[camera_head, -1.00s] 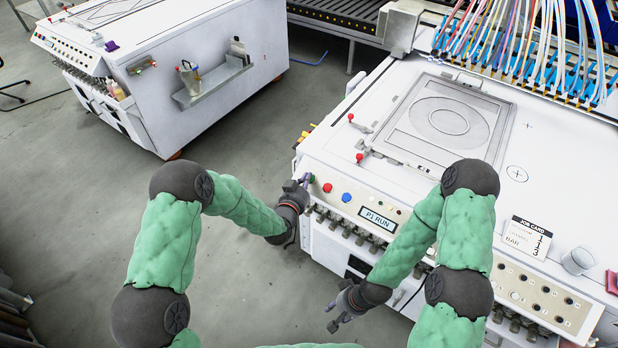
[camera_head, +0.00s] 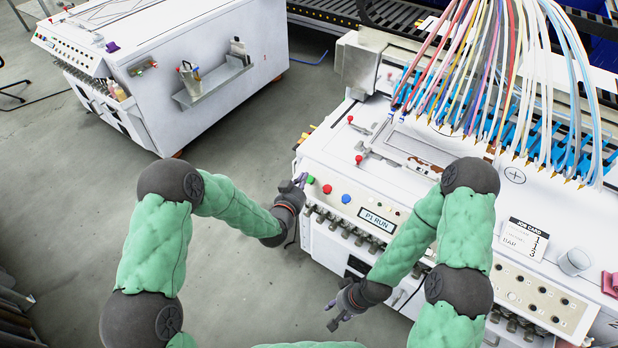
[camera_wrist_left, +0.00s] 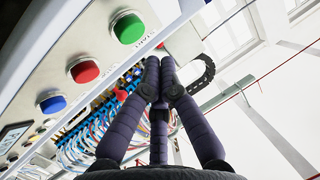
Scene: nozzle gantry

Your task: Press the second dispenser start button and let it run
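The dispenser panel shows a green button (camera_head: 310,180), a red button (camera_head: 327,189), a blue button (camera_head: 346,198) and a display (camera_head: 376,218) reading "P1 RUN". In the left wrist view the green button (camera_wrist_left: 128,28), beside the word "START", is uncovered. My left gripper (camera_head: 302,180) is just left of the green button; its fingers (camera_wrist_left: 160,75) are together and empty, apart from the button in the wrist view. The nozzle gantry (camera_head: 500,90), with many coloured tubes, stands over the work plate (camera_head: 415,158). My right gripper (camera_head: 333,315) hangs in front of the machine, fingers spread and empty.
Red-knobbed levers (camera_head: 359,159) stand on the machine top near the panel. A job card (camera_head: 524,238) and a white cylinder (camera_head: 575,262) are at the right. Another white machine (camera_head: 180,70) stands at the back left. The floor (camera_head: 240,130) between the machines is clear.

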